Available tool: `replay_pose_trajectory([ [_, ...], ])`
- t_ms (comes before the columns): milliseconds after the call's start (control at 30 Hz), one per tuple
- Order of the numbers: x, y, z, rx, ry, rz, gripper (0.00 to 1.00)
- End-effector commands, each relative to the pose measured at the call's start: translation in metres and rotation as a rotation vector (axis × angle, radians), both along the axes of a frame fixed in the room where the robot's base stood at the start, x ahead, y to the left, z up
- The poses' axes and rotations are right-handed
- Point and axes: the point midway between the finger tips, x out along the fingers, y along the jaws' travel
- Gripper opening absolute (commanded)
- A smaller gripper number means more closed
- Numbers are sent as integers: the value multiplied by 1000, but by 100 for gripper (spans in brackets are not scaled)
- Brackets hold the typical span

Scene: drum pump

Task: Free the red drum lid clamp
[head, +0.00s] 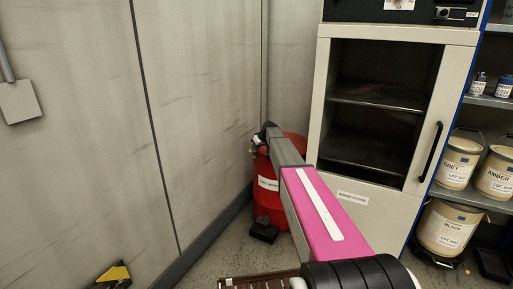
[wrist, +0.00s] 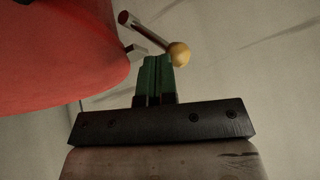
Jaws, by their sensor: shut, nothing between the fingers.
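The red drum (head: 267,196) stands in the back corner of the head view, partly hidden behind my arm. Its red curved side (wrist: 60,50) fills the upper left of the wrist view. A clamp lever (wrist: 147,33), a dark rod with a reddish end and a yellowish ball knob (wrist: 180,54), sticks out beside the drum. A small metal tab (wrist: 135,50) shows at the drum's edge. My gripper (wrist: 158,62), with green fingers, is shut and empty. Its tips are right by the knob; I cannot tell whether they touch it.
A grey wall (head: 200,110) runs close along the left of the drum. A glass-fronted cabinet (head: 390,35) stands to its right. Shelves with labelled buckets (head: 457,163) are at far right. A small dark block (head: 264,230) lies on the floor before the drum.

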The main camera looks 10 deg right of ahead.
Motion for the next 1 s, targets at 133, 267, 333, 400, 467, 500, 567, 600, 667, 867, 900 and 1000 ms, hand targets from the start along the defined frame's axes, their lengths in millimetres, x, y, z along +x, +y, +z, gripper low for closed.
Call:
replay_pose_trajectory([
  [133,-16,10,-6,-84,-113,3,0],
  [267,-24,15,-13,-157,-213,2,0],
  [333,-28,18,-16,-195,-267,1,0],
  [400,-31,21,-20,-235,-322,3,0],
  [467,-34,23,-25,-269,-367,3,0],
  [500,-36,25,-28,-290,-397,2,0],
  [567,-39,26,-31,-325,-445,3,0],
  [600,-40,28,-35,-346,-474,3,0],
  [667,-42,30,-39,-378,-519,3,0],
  [867,-46,33,-52,-467,-640,2,0],
  [900,-46,33,-53,-481,-661,2,0],
  [1000,-48,34,-59,-515,-707,2,0],
])
